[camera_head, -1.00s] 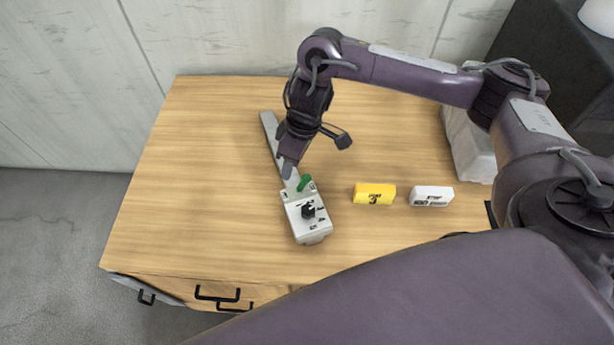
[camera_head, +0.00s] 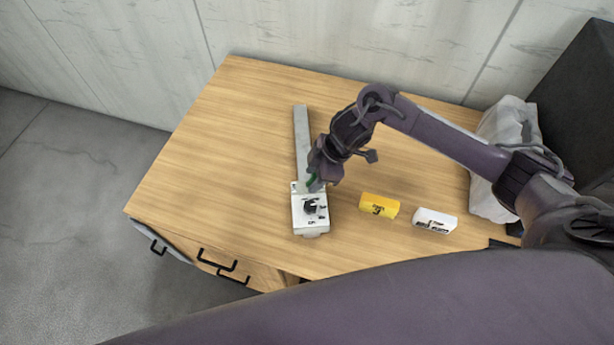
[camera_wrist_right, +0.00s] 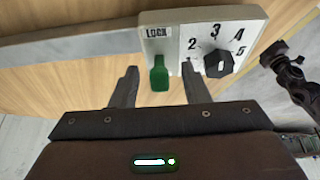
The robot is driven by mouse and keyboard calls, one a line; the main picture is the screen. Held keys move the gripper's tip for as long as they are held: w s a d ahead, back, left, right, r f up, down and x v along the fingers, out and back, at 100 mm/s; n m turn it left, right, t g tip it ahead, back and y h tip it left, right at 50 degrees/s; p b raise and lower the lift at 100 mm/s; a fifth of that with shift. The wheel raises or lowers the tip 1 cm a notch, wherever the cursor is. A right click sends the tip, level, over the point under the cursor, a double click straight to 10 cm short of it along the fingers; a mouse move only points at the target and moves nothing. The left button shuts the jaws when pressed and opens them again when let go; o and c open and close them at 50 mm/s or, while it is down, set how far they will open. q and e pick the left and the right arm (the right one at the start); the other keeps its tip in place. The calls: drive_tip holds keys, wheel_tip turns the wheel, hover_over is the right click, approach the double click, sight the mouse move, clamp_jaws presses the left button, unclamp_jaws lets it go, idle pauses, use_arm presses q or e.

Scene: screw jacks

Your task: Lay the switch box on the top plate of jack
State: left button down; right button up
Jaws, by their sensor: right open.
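A pale box (camera_head: 310,222) with a black dial (camera_head: 310,206) stands on the table at the end of a long grey bar (camera_head: 302,135). In the right wrist view its face shows LOCK, a numbered dial (camera_wrist_right: 218,64) and a green lever (camera_wrist_right: 160,75). My right gripper (camera_wrist_right: 158,88) is open, with the green lever between its fingers; I see no grip on it. In the head view the right gripper (camera_head: 314,182) partly hides the lever. I cannot tell which thing is the switch box or which is the jack.
A yellow block (camera_head: 379,205) with a dark mark and a white block (camera_head: 435,220) lie right of the dial box. A whitish wrapped bundle (camera_head: 500,150) stands at the table's right side. The table's left part is clear. Drawer handles (camera_head: 217,260) show at the front.

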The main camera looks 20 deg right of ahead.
drive_tip(key=shift+x, duration=1)
clamp_jaws()
drive_tip(key=shift+r, duration=0.1)
idle(0.4)
drive_tip(key=shift+w, duration=0.2)
